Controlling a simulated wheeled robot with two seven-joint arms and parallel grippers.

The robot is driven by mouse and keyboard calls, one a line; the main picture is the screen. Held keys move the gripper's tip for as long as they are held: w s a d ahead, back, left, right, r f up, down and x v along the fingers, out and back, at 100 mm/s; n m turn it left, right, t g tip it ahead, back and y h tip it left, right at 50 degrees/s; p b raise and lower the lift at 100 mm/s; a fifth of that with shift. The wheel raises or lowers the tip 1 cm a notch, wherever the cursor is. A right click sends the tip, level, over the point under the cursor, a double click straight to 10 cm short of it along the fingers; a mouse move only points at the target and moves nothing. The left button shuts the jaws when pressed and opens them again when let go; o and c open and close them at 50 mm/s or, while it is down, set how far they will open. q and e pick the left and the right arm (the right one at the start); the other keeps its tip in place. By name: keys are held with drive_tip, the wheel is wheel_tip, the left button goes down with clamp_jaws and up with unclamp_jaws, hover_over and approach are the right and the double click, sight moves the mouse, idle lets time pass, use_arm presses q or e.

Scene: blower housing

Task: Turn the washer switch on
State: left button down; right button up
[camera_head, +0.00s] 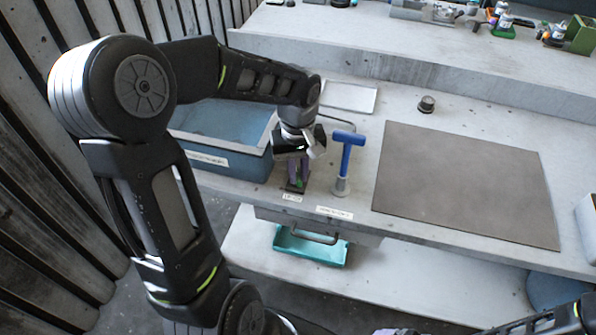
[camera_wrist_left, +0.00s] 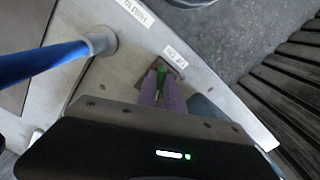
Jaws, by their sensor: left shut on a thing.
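The washer switch (camera_wrist_left: 163,68) is a small green lever on a dark plate at the bench's front edge, with a small white label beside it. In the head view it (camera_head: 300,183) is mostly hidden by my gripper. My left gripper (camera_head: 297,174) points down at it with purple fingers. In the left wrist view the fingers (camera_wrist_left: 161,88) are shut on the green lever, one on each side. Which way the lever is tilted I cannot tell. Only a sliver of what looks like my right gripper (camera_head: 396,331) shows at the bottom edge.
A blue-handled T-shaped tool (camera_head: 346,157) stands upright close right of the gripper. A blue basin (camera_head: 215,160) is close on the left. A brown mat (camera_head: 465,185) lies farther right. A teal tray (camera_head: 310,247) sits below the bench edge. A small dark knob (camera_head: 426,104) stands behind.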

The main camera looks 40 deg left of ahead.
use_arm(q)
drive_tip(key=m, duration=0.5)
drive_tip(key=shift+a+m+b, duration=0.15)
drive_tip(key=shift+m+b, duration=0.2)
drive_tip(key=shift+m, duration=0.05)
drive_tip(key=m, duration=0.5)
drive_tip(key=shift+a+m, duration=0.15)
drive_tip(key=shift+m, duration=0.25)
drive_tip(key=c, duration=1.5)
unclamp_jaws()
drive_tip(key=shift+o, duration=0.2)
wheel_tip(320, 180, up, 8)
drive_tip(key=shift+f+b, duration=0.1)
drive_tip(key=shift+b, duration=0.25)
